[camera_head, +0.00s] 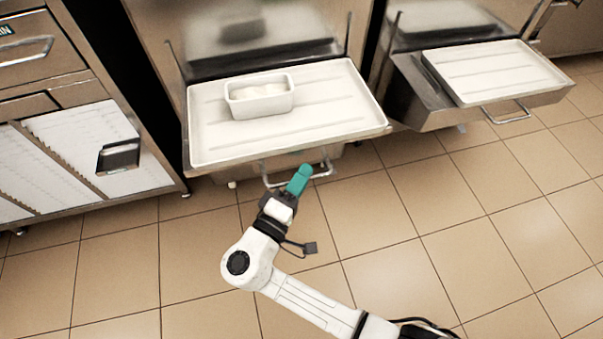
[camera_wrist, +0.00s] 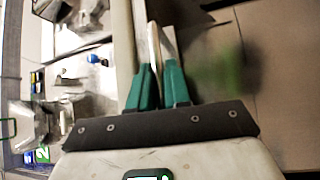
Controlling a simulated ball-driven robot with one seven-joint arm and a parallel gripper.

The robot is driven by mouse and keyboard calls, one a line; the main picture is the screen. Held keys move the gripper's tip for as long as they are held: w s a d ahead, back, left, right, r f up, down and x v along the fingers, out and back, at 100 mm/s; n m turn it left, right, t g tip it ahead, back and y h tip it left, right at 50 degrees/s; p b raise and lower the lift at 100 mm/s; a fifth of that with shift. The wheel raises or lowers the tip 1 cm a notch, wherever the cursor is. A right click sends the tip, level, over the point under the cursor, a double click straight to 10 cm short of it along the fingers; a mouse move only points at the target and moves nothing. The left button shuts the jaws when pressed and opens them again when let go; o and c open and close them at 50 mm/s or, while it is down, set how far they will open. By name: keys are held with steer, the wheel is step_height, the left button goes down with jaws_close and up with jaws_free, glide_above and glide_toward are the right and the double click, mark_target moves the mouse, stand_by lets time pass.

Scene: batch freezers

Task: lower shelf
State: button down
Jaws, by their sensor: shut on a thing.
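The left freezer's shelf holds a white ribbed tray (camera_head: 340,105) and stands out level in front of the machine. A metal loop handle (camera_head: 322,172) hangs below its front edge. My gripper (camera_head: 302,172), with teal fingers, is at this handle and shut on it. In the wrist view, my gripper (camera_wrist: 160,72) has its two teal fingers close together with a pale bar between and beyond them. The exact contact is partly hidden by the fingers.
A white tub (camera_head: 262,107) with pale contents sits on the left tray. A second freezer shelf with a white tray (camera_head: 495,72) and handle stands at right. A cabinet (camera_head: 95,150) stands at left. The tiled floor (camera_head: 400,220) in front is clear.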

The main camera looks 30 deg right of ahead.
steer(key=shift+f+b, duration=0.4)
steer(key=shift+f, duration=0.75)
steer(key=c, duration=1.2)
jaws_free()
steer(key=v, duration=1.1)
steer(key=shift+d, duration=0.1)
